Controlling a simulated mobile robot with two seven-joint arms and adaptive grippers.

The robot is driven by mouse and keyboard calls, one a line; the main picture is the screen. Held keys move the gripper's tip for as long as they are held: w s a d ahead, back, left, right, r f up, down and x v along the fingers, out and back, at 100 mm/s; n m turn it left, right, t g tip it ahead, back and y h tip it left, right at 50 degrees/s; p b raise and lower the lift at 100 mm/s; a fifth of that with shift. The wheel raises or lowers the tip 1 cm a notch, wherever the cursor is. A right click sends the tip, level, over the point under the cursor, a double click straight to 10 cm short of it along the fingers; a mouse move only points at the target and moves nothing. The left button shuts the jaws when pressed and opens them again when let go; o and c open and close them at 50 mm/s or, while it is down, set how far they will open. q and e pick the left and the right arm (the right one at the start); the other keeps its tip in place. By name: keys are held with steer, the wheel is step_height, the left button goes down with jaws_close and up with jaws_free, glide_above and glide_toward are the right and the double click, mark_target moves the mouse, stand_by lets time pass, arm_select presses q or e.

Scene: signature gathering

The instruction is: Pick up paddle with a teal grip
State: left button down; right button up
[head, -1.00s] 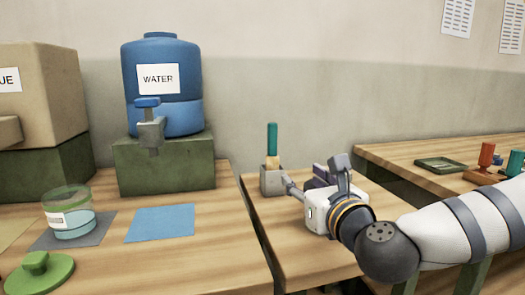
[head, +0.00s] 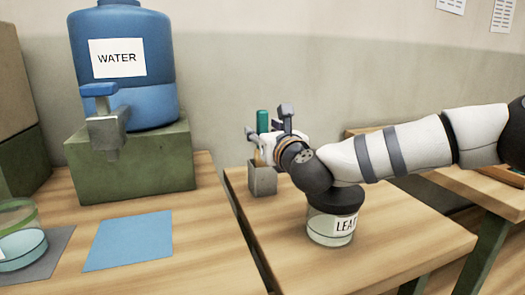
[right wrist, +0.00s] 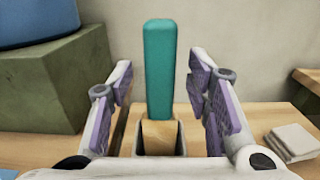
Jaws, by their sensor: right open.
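The paddle with a teal grip (head: 263,121) stands upright in a small grey holder (head: 262,180) on the middle table. In the right wrist view, the teal grip (right wrist: 159,70) rises between the two fingers, with the wooden part below it going into the holder (right wrist: 140,140). My right gripper (head: 268,138) is open at the paddle, with one finger on each side of the grip in the right wrist view (right wrist: 160,105). Gaps show on both sides of the grip. The gripper hides part of the paddle in the head view. My left gripper is not in view.
A labelled jar (head: 330,228) with a dark lid stands under my right forearm. A blue water dispenser (head: 122,75) sits on a green block (head: 130,165) at left. A blue mat (head: 128,240) and an open glass jar (head: 20,240) lie on the left table.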

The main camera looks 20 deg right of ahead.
steer(key=shift+w+f, duration=0.15)
steer(key=shift+w, duration=0.5)
jaws_close()
